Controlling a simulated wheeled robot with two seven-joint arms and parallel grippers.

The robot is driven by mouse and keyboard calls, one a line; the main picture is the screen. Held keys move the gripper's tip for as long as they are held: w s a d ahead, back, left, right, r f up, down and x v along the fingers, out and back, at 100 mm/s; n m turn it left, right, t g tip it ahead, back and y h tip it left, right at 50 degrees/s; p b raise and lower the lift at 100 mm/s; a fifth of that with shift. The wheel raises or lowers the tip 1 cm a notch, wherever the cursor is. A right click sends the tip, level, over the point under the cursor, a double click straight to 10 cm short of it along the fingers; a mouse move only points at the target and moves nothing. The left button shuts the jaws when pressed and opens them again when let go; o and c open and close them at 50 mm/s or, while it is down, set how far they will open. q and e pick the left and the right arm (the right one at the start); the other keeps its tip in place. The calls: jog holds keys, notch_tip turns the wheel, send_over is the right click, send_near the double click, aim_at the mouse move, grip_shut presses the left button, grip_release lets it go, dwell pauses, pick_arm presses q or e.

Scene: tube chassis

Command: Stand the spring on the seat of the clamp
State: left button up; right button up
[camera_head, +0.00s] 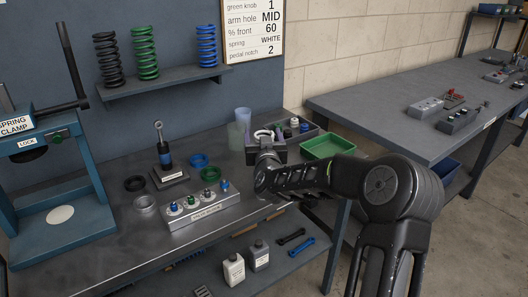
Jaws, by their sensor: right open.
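Three coil springs stand on the wall shelf: a black spring (108,60), a green spring (145,53) and a blue spring (206,46). The spring clamp (82,165) is a blue frame at the left with a long dark lever. Its seat (60,215) is a pale round disc on the base, bare. My left gripper is out of view.
A wall card (255,30) reads spring WHITE. A damper stand (167,165), loose rings and a valve block (203,206) occupy the bench middle. A green tray (327,146) is behind my right arm. The bench beside the clamp is fairly clear.

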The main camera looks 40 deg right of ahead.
dwell(0.4)
jog(key=shift+r, duration=0.1)
grip_shut()
dwell(0.6)
